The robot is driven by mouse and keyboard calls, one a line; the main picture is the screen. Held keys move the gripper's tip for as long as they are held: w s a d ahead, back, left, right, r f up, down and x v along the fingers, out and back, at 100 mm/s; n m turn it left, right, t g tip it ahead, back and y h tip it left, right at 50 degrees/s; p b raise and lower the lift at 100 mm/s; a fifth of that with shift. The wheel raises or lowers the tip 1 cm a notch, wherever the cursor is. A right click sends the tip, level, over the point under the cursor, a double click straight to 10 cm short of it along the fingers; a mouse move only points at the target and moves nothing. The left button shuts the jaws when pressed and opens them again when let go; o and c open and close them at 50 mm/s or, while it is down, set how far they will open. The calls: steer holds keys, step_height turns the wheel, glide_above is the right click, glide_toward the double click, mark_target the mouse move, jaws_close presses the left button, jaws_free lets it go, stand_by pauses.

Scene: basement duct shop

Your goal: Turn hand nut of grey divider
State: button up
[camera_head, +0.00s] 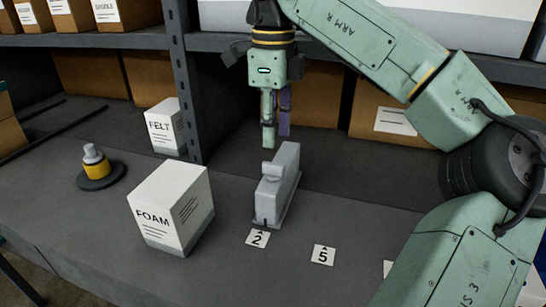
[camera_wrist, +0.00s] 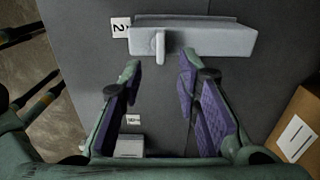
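The grey divider (camera_head: 284,178) stands upright on the bench behind the card marked 2. It also shows in the wrist view (camera_wrist: 215,42), lying across the top of the picture. A small pale grey tab (camera_wrist: 160,47), which looks like its hand nut, sticks out from its near side. In the head view a small raised part (camera_head: 268,170) shows on the divider. My gripper (camera_head: 276,140) points down just above and behind the divider, apart from it. In the wrist view my gripper (camera_wrist: 159,68) is open and empty, with the tab just beyond the gap between the fingertips.
A FOAM box (camera_head: 170,208) stands left of the divider, and a FELT box (camera_head: 165,127) by the shelf post (camera_head: 186,85). A yellow and grey fitting (camera_head: 96,162) sits farther left. Cards marked 2 (camera_head: 257,238) and 5 (camera_head: 323,255) lie in front. Cardboard boxes line the back.

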mark_target(273, 163)
step_height(273, 163, down, 7)
steer(key=shift+w+f+p, duration=0.1)
steer(key=shift+f+p, duration=0.1)
steer(key=shift+p, duration=0.1)
jaws_close()
stand_by(0.4)
